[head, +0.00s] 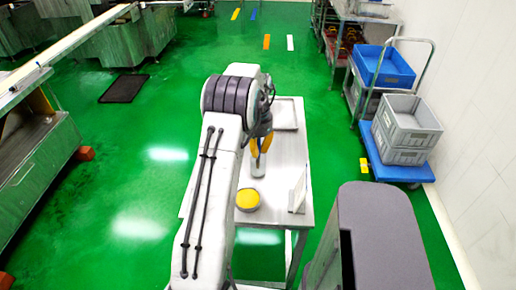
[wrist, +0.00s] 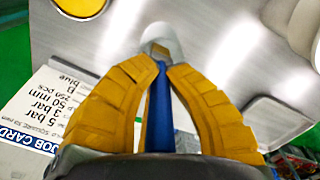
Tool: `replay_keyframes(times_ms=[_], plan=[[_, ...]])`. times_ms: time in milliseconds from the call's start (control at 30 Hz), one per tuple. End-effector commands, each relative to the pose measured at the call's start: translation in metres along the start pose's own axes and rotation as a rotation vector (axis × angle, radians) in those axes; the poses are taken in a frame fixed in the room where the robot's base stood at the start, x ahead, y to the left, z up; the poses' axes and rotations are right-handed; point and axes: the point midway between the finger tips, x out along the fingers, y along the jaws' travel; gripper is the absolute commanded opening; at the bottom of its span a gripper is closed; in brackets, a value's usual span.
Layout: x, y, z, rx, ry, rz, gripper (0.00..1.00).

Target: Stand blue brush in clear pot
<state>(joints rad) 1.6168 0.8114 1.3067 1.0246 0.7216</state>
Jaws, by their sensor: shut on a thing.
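In the wrist view, my gripper (wrist: 164,68) is shut on the blue brush (wrist: 160,112), whose blue handle runs between the fingers. The pale clear pot (wrist: 160,32) is just beyond the fingertips. It also shows below the fingers in the head view (head: 257,169). The brush's far end lines up with the pot's mouth and seems to be at or inside it; its exact depth cannot be told.
A round yellow-topped tub (head: 247,200) stands near the pot. A job card (head: 298,192) stands at the table's right edge, and a shallow grey tray (head: 284,115) lies at the back. Grey crates (head: 408,122) sit on a blue trolley at right.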

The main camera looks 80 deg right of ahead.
Motion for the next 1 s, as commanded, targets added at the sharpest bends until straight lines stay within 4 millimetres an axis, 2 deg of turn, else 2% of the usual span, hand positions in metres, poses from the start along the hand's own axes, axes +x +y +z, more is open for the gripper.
replay_keyframes(times_ms=[300,333,600,867,1000], plan=[[0.001,0.000,0.000,0.000,0.000,0.000,0.00],[0.001,0.000,0.000,0.000,0.000,0.000,0.14],[0.001,0.000,0.000,0.000,0.000,0.000,0.37],[-0.001,0.000,0.000,0.000,0.001,-0.001,0.37],[-0.011,-0.001,-0.001,0.000,0.003,-0.002,0.37]])
